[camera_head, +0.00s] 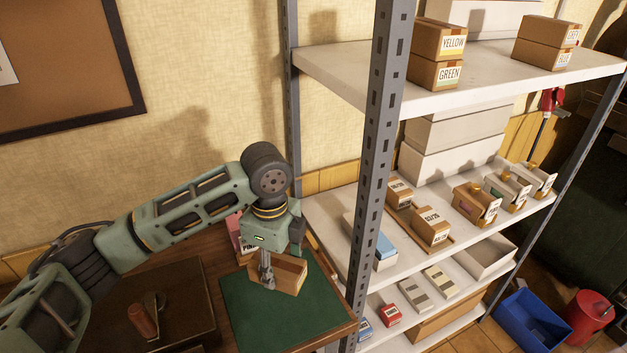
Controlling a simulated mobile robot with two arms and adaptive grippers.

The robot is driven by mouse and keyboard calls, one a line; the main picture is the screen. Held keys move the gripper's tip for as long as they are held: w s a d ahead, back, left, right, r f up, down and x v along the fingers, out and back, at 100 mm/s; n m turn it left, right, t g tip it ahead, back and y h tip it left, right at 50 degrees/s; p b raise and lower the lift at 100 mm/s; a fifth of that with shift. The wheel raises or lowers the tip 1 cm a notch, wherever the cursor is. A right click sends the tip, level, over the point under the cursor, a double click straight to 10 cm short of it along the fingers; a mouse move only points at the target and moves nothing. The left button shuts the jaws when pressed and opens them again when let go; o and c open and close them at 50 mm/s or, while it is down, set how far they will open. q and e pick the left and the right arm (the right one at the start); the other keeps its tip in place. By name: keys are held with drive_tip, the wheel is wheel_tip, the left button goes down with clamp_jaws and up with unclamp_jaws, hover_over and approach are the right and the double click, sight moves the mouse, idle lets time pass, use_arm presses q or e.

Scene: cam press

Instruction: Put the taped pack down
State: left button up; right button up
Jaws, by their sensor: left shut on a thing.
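A small brown cardboard pack (290,277) is at my left gripper (268,283), over the green mat (245,318) on the wooden table. My left gripper points down and is shut on the pack's left part. The fingers hide part of the pack. I cannot tell whether the pack touches the mat or hangs just above it, and no tape can be made out on it. My right gripper is not in view.
A metal shelf rack (376,150) with boxes stands close to the right of the table. A pink box (238,236) stands behind my gripper. A dark board with a brown-handled tool (143,318) lies left of the mat. The mat's front is clear.

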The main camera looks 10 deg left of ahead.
use_arm(q)
drive_tip(key=shift+s+a+r+n, duration=0.15)
drive_tip(key=shift+s+r+n, duration=0.2)
drive_tip(key=shift+n, duration=0.45)
drive_tip(key=s+a+r+n, duration=0.1)
drive_tip(key=s+a+n, duration=0.1)
drive_tip(key=s+n, duration=0.4)
drive_tip(key=s+a+n+b, duration=0.1)
drive_tip(key=s+n, duration=0.6)
drive_tip(key=n, duration=0.5)
drive_tip(key=shift+a+r+n+b, duration=0.3)
drive_tip(key=shift+a+r+n, duration=0.1)
drive_tip(key=shift+s, duration=0.1)
